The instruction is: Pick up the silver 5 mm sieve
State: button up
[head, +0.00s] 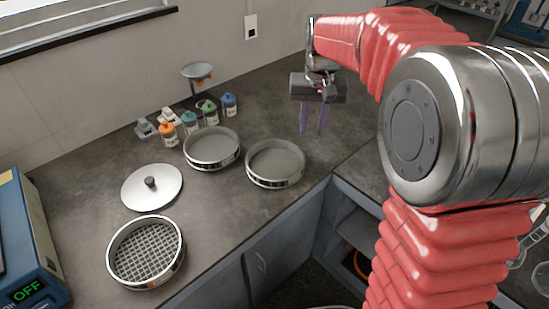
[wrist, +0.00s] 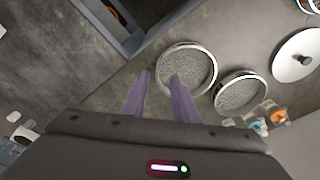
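A silver sieve with a coarse, wide mesh (head: 146,254) lies at the lower left of the counter in the head view. My gripper (head: 313,133) is open and empty above the counter, right of all the sieves.
A silver lid with a black knob (head: 151,187) lies behind the coarse sieve. Several small bottles (head: 190,119) and a funnel on a stand (head: 197,72) are near the wall. A blue device reading OFF (head: 25,245) stands at the left edge.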

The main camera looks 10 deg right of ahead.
jog(key=w+d+f+g, duration=0.1)
jog(key=w+f, duration=0.7)
jog(key=shift+w+f+m, duration=0.15)
jog(key=shift+w+m, duration=0.05)
jog(key=shift+m, duration=0.2)
jog(key=shift+f, duration=0.1)
notch_tip(320, 180, down, 8)
jog(key=shift+f, duration=0.2)
jog(key=shift+f, duration=0.1)
jog(key=shift+s+f, duration=0.15)
jog(key=shift+f, duration=2.35)
jog(key=shift+c, duration=0.6)
grip_shut()
